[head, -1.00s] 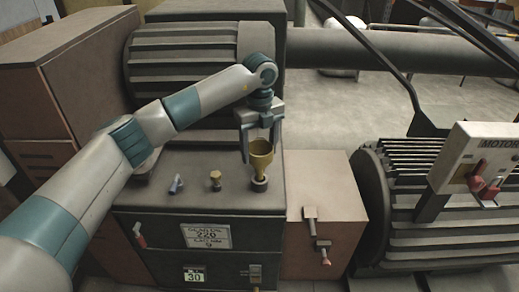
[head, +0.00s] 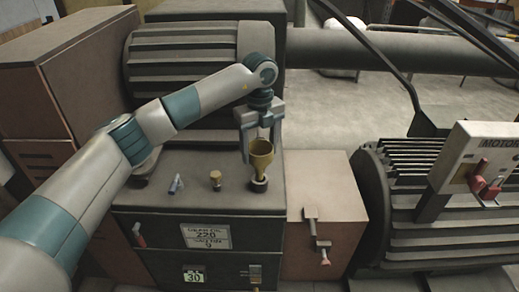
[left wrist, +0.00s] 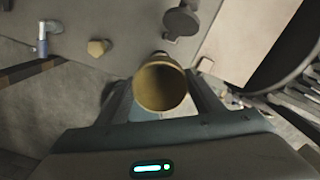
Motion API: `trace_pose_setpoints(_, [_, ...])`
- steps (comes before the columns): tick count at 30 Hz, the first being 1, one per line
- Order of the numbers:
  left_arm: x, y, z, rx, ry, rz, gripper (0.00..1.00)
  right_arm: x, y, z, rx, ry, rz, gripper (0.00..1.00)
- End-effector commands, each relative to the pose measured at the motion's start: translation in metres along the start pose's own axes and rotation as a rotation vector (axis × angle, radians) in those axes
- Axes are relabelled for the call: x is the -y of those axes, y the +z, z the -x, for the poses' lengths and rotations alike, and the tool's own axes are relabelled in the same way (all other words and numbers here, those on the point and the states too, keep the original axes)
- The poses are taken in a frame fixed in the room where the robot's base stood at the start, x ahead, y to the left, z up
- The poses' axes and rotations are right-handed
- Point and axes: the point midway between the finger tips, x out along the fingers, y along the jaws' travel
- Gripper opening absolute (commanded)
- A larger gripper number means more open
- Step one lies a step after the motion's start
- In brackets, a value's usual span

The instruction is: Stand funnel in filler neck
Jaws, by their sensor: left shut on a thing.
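A brass-coloured funnel (head: 261,154) stands upright above the dark round filler neck (head: 258,185) on top of the machine cabinet. Its narrow lower end meets the neck's top in the head view; I cannot tell how deep it sits inside. My left gripper (head: 260,158) points straight down and is shut on the funnel, one finger on each side. In the left wrist view the funnel's round mouth (left wrist: 160,87) faces the camera between the fingers, and most of the neck is hidden behind it. My right gripper is not in view.
On the cabinet top (head: 205,165), left of the neck, stand a small brass fitting (head: 215,178) and a blue-grey lever (head: 176,184). A ribbed motor housing (head: 190,70) rises behind. A lower brown box (head: 325,190) and a ribbed motor (head: 440,225) are to the right.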

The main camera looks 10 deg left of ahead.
Motion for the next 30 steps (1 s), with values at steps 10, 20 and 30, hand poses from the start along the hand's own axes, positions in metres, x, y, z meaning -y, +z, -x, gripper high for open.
trace_pose_setpoints(10, [0.0001, 0.0002, 0.0002, 0.0, -0.001, 0.0, 0.37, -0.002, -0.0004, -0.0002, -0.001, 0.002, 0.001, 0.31])
trace_pose_setpoints(20, [0.0, 0.0002, -0.0029, 0.0, 0.0, 0.0, 0.37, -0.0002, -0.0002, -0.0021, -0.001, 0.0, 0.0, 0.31])
trace_pose_setpoints(30, [0.0, 0.0002, -0.0063, 0.0, 0.0, 0.0, 0.37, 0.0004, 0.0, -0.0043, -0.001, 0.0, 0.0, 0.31])
